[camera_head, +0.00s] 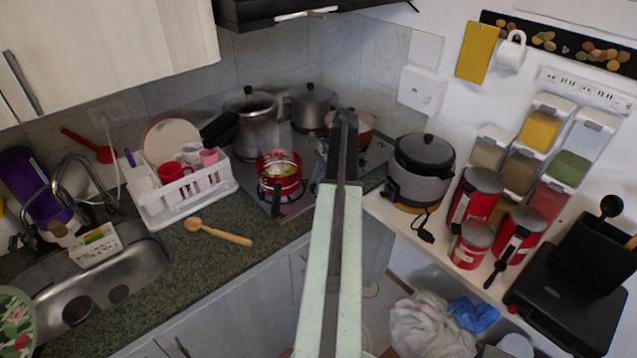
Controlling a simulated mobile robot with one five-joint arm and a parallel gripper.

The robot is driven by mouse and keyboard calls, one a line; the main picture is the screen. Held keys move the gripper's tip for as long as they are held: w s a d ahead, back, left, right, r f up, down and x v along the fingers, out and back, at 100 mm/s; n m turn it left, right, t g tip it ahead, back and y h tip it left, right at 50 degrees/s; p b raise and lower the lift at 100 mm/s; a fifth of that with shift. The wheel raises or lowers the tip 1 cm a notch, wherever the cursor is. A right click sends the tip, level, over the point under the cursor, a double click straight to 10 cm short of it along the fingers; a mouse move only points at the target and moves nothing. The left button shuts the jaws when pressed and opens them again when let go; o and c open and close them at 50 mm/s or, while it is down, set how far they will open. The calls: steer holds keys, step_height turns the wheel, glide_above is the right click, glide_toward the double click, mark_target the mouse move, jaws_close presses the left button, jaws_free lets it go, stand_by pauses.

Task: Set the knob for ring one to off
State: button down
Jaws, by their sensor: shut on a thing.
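The stove (292,205) is a metal cooktop set in the dark counter along the back wall. A red pot (280,180) stands on its front left ring. My arm comes up from the bottom centre and reaches over the right part of the stove. My gripper (343,128) is at its far end, seen from behind, and is shut on the knob. My arm hides the knob and most of the contact, so the knob's marking and angle cannot be read.
Large pots (250,125) stand on the back rings, and a brown pan (362,128) is just right of my gripper. A rice cooker (422,165) and red canisters (482,190) stand on the right shelf.

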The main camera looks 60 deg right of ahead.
steer(key=shift+n, duration=0.6)
steer(key=shift+a, duration=0.1)
steer(key=c, duration=1)
jaws_free()
steer(key=shift+o, duration=0.2)
steer(key=shift+r, duration=0.1)
steer(key=p+v, duration=0.7)
steer(key=shift+d+r, duration=0.2)
steer(key=shift+d, duration=0.05)
steer(key=shift+w, duration=0.1)
